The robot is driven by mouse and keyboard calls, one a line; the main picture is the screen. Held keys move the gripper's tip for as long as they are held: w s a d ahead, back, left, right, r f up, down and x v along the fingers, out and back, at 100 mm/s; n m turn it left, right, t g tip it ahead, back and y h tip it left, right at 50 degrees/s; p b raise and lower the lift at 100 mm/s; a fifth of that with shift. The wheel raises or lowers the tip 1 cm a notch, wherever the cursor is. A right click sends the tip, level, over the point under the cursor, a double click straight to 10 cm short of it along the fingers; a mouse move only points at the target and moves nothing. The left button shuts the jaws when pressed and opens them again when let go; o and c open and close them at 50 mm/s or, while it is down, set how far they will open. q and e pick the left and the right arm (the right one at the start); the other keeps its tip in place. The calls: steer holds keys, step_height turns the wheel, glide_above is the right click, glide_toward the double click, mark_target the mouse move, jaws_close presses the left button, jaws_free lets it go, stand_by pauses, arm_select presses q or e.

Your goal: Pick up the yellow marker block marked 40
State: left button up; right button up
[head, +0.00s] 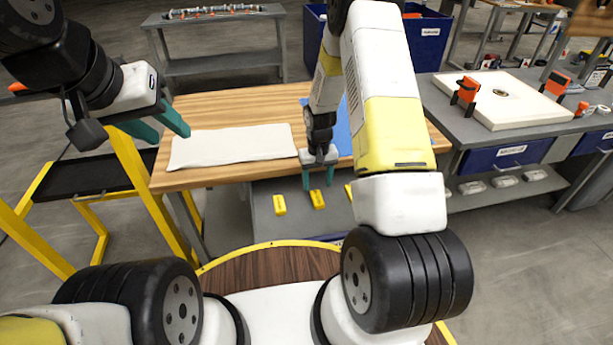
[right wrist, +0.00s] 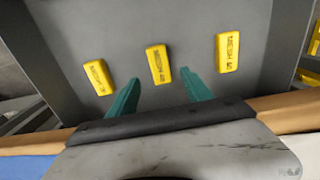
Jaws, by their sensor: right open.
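Three yellow blocks lie in a row on a grey surface below the wooden tabletop. The middle block (head: 317,199) shows between my right fingertips in the right wrist view (right wrist: 158,64), and its print looks like MESH 40, though small. Another block (head: 279,205) lies on the right in the right wrist view (right wrist: 228,52). The third block (head: 349,191) is partly hidden by my right arm in the head view and lies on the left in the right wrist view (right wrist: 98,76). My right gripper (head: 318,186) is open and empty above the middle block. My left gripper (head: 170,136) is open and empty, far left.
The wooden table (head: 220,108) overhangs the grey surface, and its edge is close to my right gripper. A white cloth (head: 230,146) and a blue mat (head: 343,130) lie on it. A yellow-framed black cart (head: 95,178) stands left. A grey bench (head: 445,105) stands right.

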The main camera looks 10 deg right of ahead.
mark_target(317, 197)
steer(key=f, duration=0.6)
steer(key=shift+s, duration=0.2)
jaws_close()
